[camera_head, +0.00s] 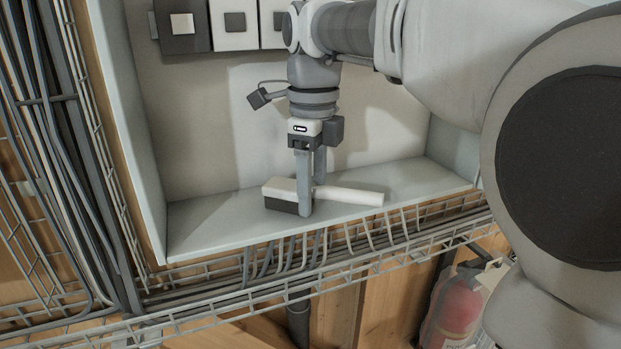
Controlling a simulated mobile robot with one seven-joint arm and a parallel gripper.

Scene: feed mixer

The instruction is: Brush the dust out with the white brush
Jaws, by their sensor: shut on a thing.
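The white brush (347,195) lies level in the lower part of a pale grey open cabinet (215,228). Its white handle points right and its dark bristles (281,205) face down at the left end. My gripper (310,200) reaches down from above and is shut on the brush near where head and handle meet. The bristles are at or just above the cabinet floor; I cannot tell whether they touch it. I cannot make out any dust on the floor. My arm covers the upper right of the cabinet.
Switch-like modules (235,24) sit at the cabinet's top. A wire cable tray (330,262) with several grey cables runs below the front edge, and more cables (65,150) rise at left. A red extinguisher (455,308) stands lower right. The cabinet floor right of the handle is clear.

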